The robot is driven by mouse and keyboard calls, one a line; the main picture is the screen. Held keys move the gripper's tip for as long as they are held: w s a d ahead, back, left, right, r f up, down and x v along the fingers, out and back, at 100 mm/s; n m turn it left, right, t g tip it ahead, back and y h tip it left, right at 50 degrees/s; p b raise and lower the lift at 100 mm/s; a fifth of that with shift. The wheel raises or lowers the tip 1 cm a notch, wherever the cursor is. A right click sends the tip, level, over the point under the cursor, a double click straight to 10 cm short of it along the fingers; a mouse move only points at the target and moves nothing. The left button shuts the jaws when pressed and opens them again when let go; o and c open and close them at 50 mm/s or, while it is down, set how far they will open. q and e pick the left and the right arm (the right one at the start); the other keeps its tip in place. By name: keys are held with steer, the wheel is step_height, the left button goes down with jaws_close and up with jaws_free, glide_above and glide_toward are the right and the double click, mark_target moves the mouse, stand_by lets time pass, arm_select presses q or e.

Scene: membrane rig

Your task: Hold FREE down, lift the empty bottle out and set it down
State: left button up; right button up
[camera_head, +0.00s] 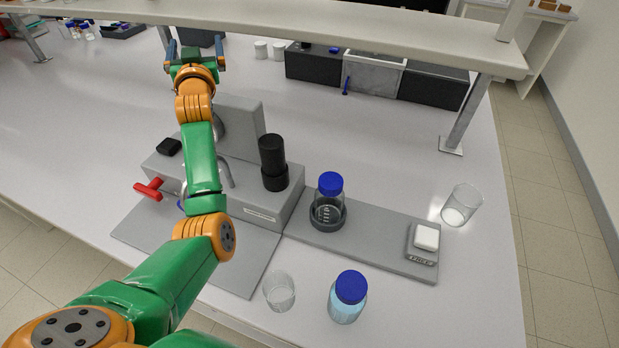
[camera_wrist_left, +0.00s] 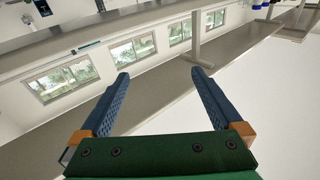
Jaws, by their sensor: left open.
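A clear bottle with a blue cap (camera_head: 329,186) stands upright in a dark round holder (camera_head: 328,223) on the grey plate; it looks empty. A white key on a small grey block (camera_head: 426,238) sits at the plate's right end; its front lettering is too small to read surely. My left gripper (camera_head: 196,50) is open and empty, far back by the shelf and well away from bottle and key. Its two blue fingers stand apart in the left wrist view (camera_wrist_left: 160,73), with nothing between them. My right gripper is not in view.
A second blue-capped bottle (camera_head: 348,297) with pale blue liquid and a glass beaker (camera_head: 279,291) stand at the front. Another beaker (camera_head: 461,204) is at right. The rig's black cylinder (camera_head: 273,162) and red handle (camera_head: 149,190) rise left of the holder. A shelf (camera_head: 340,28) spans the back.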

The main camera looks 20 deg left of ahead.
arm_select(q)
steer(key=w+d+f+m+t+h, duration=0.1)
steer(key=w+d+m+t+h, duration=0.15)
steer(key=d, duration=1.25)
steer(key=m+h, duration=0.3)
steer(key=h, duration=0.2)
glide_above(332, 175)
steer(key=f, duration=0.9)
steer(key=w+f, duration=0.1)
steer(key=f, duration=0.4)
steer(key=shift+d+f, duration=0.1)
steer(key=shift+f, duration=0.25)
steer(key=shift+n+g+h, duration=0.25)
steer(key=shift+n, duration=0.3)
steer(key=s+f, duration=0.3)
steer(key=s, duration=0.1)
steer(key=s+f, duration=0.2)
steer(key=shift+s+d+f, duration=0.25)
steer(key=shift+d+f, duration=0.1)
steer(key=shift+w+f, duration=0.1)
steer(key=w, duration=0.3)
steer(key=w+a, duration=0.1)
steer(key=w, duration=0.3)
steer(key=shift+a+f, duration=0.1)
steer(key=shift+a, duration=0.1)
